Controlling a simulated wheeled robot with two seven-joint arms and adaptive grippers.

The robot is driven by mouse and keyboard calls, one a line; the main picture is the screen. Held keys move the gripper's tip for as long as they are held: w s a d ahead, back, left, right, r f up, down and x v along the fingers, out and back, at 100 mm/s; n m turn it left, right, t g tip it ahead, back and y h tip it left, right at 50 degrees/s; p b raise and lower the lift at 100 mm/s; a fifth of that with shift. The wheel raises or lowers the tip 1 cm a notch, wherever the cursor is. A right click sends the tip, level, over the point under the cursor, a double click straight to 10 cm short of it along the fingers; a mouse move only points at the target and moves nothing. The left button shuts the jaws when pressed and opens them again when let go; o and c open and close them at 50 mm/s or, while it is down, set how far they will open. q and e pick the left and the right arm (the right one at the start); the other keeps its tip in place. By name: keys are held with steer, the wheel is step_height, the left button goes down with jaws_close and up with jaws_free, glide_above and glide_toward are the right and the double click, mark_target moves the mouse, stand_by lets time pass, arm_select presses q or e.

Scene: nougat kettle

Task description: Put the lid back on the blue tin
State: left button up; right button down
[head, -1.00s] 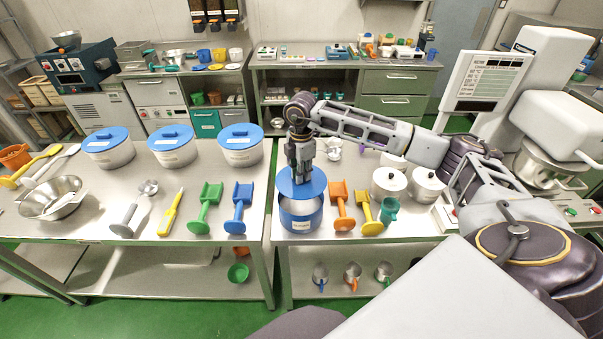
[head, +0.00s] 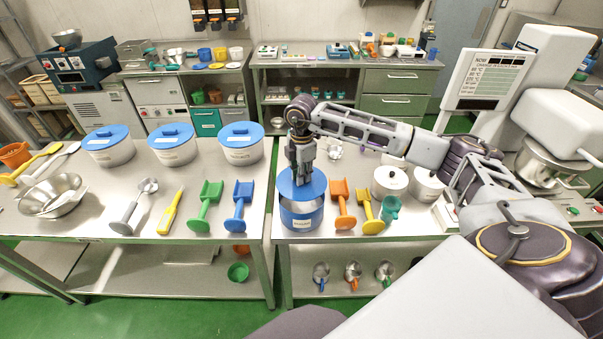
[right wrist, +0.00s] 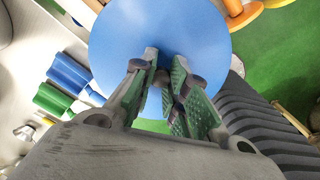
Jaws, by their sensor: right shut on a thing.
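My right gripper (head: 302,178) is shut on the blue lid (head: 287,188) and points down at it. In the right wrist view the two fingers (right wrist: 165,62) meet at the middle of the round blue lid (right wrist: 120,40). The lid is over the blue tin (head: 300,222), which stands at the front left of the right-hand table and carries a white label. A pale strip of the tin shows below the lid's front edge. I cannot tell whether the lid touches the rim. The lid hides the tin's top. My left gripper is out of view.
A blue scoop (head: 239,205) lies left across the gap between tables.

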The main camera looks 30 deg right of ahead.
mark_target(302, 187)
steer(key=shift+f+b, duration=1)
steer(key=shift+f, duration=0.95)
steer(key=shift+f+b, duration=0.45)
steer(key=shift+f, duration=0.2)
steer(key=shift+f+b, duration=0.4)
stand_by(1.0)
stand_by(0.3)
steer(key=c, duration=0.8)
jaws_free()
steer(key=shift+r, duration=0.1)
steer(key=shift+r+p, duration=2.05)
steer(key=shift+r, duration=1.4)
